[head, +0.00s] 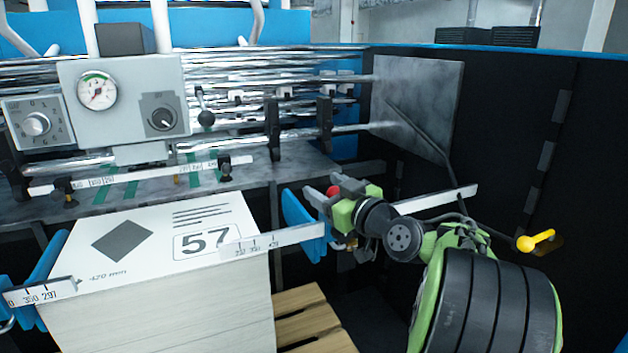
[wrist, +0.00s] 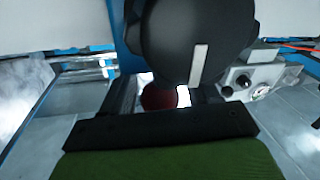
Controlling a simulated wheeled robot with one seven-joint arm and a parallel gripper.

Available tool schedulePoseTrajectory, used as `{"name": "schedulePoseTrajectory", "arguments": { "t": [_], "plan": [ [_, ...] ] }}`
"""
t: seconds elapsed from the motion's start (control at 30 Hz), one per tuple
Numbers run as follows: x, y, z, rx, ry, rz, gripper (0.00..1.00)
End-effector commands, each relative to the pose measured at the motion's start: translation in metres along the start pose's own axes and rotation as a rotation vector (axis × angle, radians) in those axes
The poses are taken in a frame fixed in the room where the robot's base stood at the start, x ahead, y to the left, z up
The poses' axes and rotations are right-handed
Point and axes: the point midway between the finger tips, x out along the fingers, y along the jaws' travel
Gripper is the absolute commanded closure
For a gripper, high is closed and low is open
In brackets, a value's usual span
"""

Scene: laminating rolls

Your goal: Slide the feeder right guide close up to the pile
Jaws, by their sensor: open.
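The pile (head: 150,285) of white sheets, its top marked 57, stands at the left in the head view. The feeder right guide (head: 296,212) is a blue upright plate just right of the pile. A narrow gap seems to show between them. A white scale bar (head: 285,238) runs across the pile's right edge to the guide. My gripper (head: 320,198) is open at the guide's upper right side. A red part (head: 333,191) shows by its fingers; a dark red part (wrist: 158,97) also shows between the fingers in the wrist view. Contact with the guide is unclear.
The left blue guide (head: 48,262) stands at the pile's left side. A wooden pallet (head: 305,315) shows below right of the pile. Behind are metal rollers and a grey gauge box (head: 125,100). A dark wall with a yellow handle (head: 537,240) bounds the right.

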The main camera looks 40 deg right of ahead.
Motion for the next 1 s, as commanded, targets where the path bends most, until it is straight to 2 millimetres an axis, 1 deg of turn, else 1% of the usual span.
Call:
{"name": "schedulePoseTrajectory", "arguments": {
  "t": [0.2, 0.23, 0.6, 0.63, 0.77, 0.87, 0.97, 1.0],
  "plan": [
    [0.000, 0.000, 0.000, 0.000, 0.000, -0.001, 0.40],
    [0.000, 0.000, 0.000, 0.000, 0.000, -0.001, 0.41],
    [0.000, 0.000, 0.000, 0.000, 0.000, -0.001, 0.98],
    [0.000, 0.000, 0.000, 0.000, 0.000, -0.001, 1.00],
    [0.000, 0.000, 0.000, 0.000, 0.000, -0.001, 1.00],
    [0.001, -0.006, 0.000, -0.003, 0.000, -0.003, 1.00],
    [0.006, -0.026, -0.002, -0.007, 0.002, -0.008, 1.00],
    [0.007, -0.036, -0.004, -0.008, 0.004, -0.010, 1.00]
  ]
}}
